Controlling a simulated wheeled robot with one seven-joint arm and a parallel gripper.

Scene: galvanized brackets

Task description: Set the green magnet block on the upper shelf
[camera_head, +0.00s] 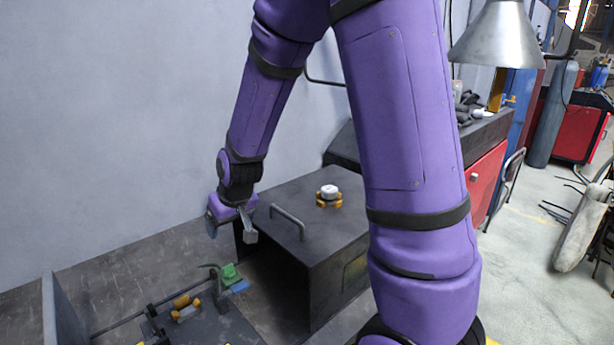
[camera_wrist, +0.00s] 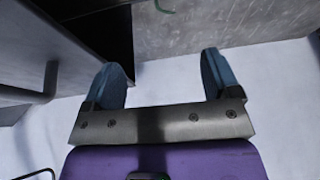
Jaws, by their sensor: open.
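A small green block (camera_head: 230,273), likely the magnet block, is low in the head view, beside a blue piece (camera_head: 240,286) and a dark stand. My gripper (camera_head: 230,229) is above and slightly left of the dark box's front edge, higher than the green block and apart from it. In the wrist view my gripper (camera_wrist: 162,65) has its two blue fingers wide apart with nothing between them. A thin green curved thing (camera_wrist: 164,8) shows at that view's top edge; the block is not clear there. I cannot tell which surface is the upper shelf.
A dark open-fronted box (camera_head: 320,245) with a bar handle (camera_head: 287,222) stands right of my gripper. A yellow-and-white knob-like object (camera_head: 328,195) sits on top. Yellow pieces (camera_head: 184,306) lie on a dark plate lower left. A grey wall (camera_head: 120,120) is behind.

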